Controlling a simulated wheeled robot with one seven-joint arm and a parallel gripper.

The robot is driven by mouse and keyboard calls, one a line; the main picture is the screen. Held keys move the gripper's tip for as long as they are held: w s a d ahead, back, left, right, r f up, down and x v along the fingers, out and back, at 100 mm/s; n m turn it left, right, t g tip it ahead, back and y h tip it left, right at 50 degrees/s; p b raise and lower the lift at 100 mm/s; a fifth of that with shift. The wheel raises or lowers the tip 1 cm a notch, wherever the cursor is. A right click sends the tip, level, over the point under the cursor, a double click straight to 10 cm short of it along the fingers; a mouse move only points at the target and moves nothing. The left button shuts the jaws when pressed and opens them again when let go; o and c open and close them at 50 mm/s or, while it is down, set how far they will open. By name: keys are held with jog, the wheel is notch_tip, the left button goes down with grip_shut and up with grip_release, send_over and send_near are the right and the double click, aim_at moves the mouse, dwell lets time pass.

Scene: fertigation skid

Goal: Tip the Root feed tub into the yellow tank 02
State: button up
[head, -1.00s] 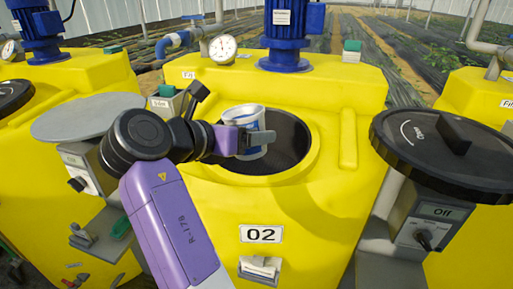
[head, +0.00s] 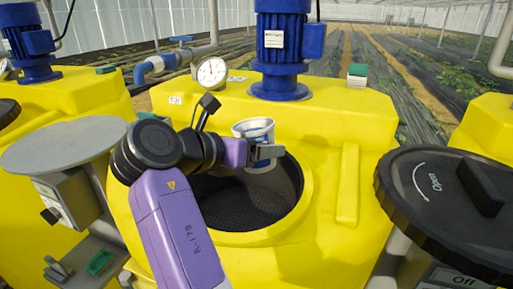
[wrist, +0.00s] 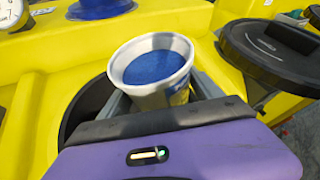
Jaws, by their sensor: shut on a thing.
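The tub (head: 257,135), white with a blue label, is held by my gripper (head: 264,154) over the open mouth of the yellow tank 02 (head: 330,120). In the wrist view the tub (wrist: 168,95) is filled with blue granular stuff near its rim. It looks close to upright, perhaps slightly tilted. My gripper (wrist: 165,100) is shut around the tub's sides. The dark round tank opening (head: 250,200) is uncovered below it, with a mesh-like surface visible inside. The name on the tub's label cannot be read.
A black round lid (head: 450,205) sits to the right of the opening. A grey round plate (head: 65,148) is at the left. A blue motor (head: 283,45) and a pressure gauge (head: 212,73) stand behind the opening. Other yellow tanks flank this one.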

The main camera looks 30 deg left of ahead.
jog(key=shift+w+r, duration=0.1)
jog(key=shift+w, duration=0.15)
jog(key=shift+w+f, duration=0.1)
jog(key=shift+f, duration=2.35)
jog(key=shift+d+r+n+h, duration=0.25)
jog(key=shift+n+h, duration=0.05)
jog(key=shift+n, duration=0.3)
